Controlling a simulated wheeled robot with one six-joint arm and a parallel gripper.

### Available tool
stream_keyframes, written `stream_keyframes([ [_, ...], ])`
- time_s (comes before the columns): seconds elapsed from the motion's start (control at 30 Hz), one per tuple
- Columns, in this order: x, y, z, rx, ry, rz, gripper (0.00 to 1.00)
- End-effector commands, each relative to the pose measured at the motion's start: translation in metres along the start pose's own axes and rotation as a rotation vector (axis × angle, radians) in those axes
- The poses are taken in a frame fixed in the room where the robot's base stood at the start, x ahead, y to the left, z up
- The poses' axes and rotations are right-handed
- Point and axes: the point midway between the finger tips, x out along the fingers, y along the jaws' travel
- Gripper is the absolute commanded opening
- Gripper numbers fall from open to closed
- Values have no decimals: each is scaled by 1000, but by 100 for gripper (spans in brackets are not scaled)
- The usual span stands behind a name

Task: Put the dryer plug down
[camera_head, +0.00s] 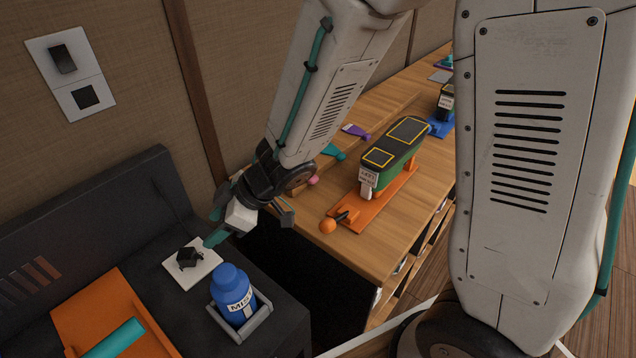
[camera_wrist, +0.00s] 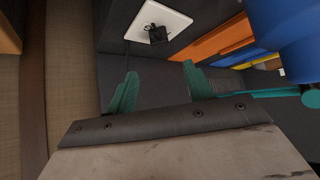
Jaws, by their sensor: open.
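The black dryer plug (camera_head: 188,258) sits on a white square pad (camera_head: 204,270) on the dark surface at the lower left. In the wrist view the plug (camera_wrist: 157,34) also lies on the white pad (camera_wrist: 178,20), beyond the fingertips. My gripper (camera_head: 214,222) is beside and above the pad, its teal fingers apart. In the wrist view my gripper (camera_wrist: 158,82) is open, with nothing between its fingers. The plug looks apart from both fingers.
A blue bottle (camera_head: 231,291) stands in a grey holder right of the pad. An orange tray (camera_head: 80,308) with a teal cylinder (camera_head: 116,338) is at left. A wooden counter (camera_head: 345,240) holds a green-and-black device (camera_head: 396,150). A wall plate (camera_head: 72,75) is at upper left.

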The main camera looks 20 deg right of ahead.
Motion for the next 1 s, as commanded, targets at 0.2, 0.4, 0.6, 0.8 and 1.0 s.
stream_keyframes([
  [0.2, -18, 25, -3, 16, -15, 117, 52],
  [0.4, -105, 93, 6, 138, -119, 501, 52],
  [0.6, -214, 111, 41, 383, -284, 796, 52],
  [0.8, -295, 63, 82, 699, -445, 878, 52],
  [1.0, -334, -21, 100, 978, -546, 758, 52],
])
